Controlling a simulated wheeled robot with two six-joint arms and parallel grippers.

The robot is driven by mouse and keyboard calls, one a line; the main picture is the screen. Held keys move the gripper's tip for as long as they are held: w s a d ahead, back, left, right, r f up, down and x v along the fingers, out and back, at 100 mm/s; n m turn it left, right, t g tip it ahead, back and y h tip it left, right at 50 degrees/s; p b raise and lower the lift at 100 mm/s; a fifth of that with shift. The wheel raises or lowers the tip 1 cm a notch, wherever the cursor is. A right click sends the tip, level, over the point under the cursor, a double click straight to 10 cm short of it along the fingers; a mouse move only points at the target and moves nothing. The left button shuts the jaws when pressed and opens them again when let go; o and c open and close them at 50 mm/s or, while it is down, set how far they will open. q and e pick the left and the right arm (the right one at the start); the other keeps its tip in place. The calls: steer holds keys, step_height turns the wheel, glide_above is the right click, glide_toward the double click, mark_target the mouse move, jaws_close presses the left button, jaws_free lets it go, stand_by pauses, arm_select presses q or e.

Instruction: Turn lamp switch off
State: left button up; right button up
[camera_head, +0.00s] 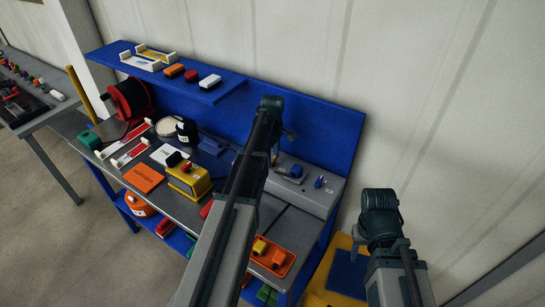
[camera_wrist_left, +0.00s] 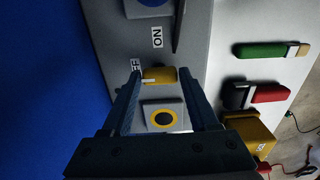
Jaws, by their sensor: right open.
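A grey box (camera_head: 318,199) with blue knobs stands at the right end of the workbench. In the left wrist view, a grey panel (camera_wrist_left: 110,50) carries "ON" and part of an "FF" label beside a yellow switch (camera_wrist_left: 160,74). My left gripper (camera_wrist_left: 161,80) has its two fingers apart, one on each side of the yellow switch. I cannot tell whether they touch it. A button with a yellow ring (camera_wrist_left: 163,118) on a grey square shows between the fingers. In the head view the left arm hides its own fingertips. My right arm is at the lower right; its fingers do not show.
The workbench's blue back panel (camera_head: 330,132) and shelf (camera_head: 225,88) stand behind. An orange tray (camera_head: 272,264), a yellow device (camera_head: 188,181) and an orange box (camera_head: 143,178) lie on the bench. Floor is free at left.

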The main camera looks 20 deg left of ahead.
arm_select(q)
steer(key=o, duration=0.3)
steer(key=shift+r, duration=0.15)
step_height(320, 180, up, 14)
steer(key=p, duration=1.3)
steer(key=shift+f+p, duration=0.25)
steer(key=shift+p, duration=0.15)
steer(key=s+d+f+m+b, duration=0.5)
steer(key=s+d+m, duration=0.5)
steer(key=s+d, duration=0.2)
steer(key=s+d+f+m+y+b, duration=0.1)
steer(key=s+d+f+m+b, duration=0.5)
steer(key=s+d+m, duration=0.4)
steer(key=s+d, duration=0.3)
steer(key=d, duration=0.1)
